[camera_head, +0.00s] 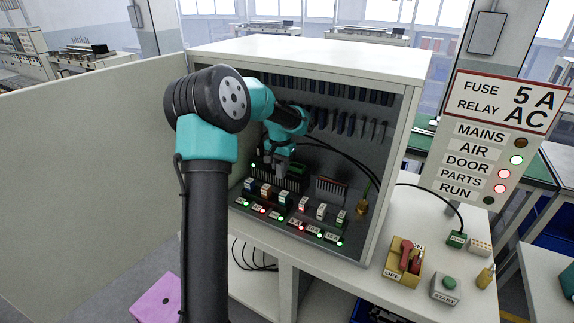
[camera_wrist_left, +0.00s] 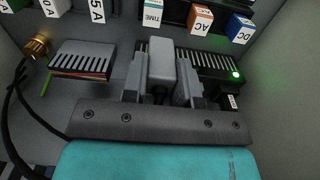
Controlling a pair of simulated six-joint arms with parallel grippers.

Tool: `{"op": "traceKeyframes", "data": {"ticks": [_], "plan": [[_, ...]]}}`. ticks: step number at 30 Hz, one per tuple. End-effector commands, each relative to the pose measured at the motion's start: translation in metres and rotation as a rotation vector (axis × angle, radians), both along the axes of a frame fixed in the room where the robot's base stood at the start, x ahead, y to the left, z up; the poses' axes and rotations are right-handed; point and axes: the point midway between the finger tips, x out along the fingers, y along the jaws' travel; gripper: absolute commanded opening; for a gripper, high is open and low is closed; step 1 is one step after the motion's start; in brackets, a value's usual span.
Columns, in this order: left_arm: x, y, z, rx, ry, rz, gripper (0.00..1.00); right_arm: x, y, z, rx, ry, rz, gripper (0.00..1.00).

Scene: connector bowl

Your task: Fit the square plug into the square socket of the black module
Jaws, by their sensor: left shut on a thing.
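My left gripper (camera_head: 283,168) reaches into the open cabinet. In the left wrist view my left gripper (camera_wrist_left: 160,78) is shut on a light grey block-shaped plug (camera_wrist_left: 161,60) with a dark cable end beneath it. The black module (camera_head: 262,178) lies right at the gripper, with a green light at its left end. In the left wrist view the slotted black module (camera_wrist_left: 208,62) shows behind the fingers. The plug overlaps the module there; I cannot tell whether they touch. The square socket cannot be made out. My right gripper is not in view.
Labelled relay blocks (camera_head: 302,204) stand in a row in front of the module. A ribbon connector (camera_wrist_left: 84,56) and a gold round connector (camera_wrist_left: 37,47) are beside it. Black cables (camera_head: 345,158) cross the cabinet's right side. A red-handled switch (camera_head: 408,258) sits on the bench outside.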

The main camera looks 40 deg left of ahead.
Motion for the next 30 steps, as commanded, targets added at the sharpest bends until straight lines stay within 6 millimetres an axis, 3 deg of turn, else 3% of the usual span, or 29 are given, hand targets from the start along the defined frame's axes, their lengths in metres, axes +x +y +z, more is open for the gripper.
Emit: {"op": "traceKeyframes", "data": {"ticks": [3,14,30], "plan": [[-0.005,0.008,-0.001,0.0,0.0,0.017,0.04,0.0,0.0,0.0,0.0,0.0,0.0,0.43],[-0.003,0.01,-0.002,0.0,0.0,0.017,0.04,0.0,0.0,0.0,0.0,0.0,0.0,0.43],[0.045,0.064,-0.009,0.0,0.0,0.018,0.04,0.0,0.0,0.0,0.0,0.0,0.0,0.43]]}}
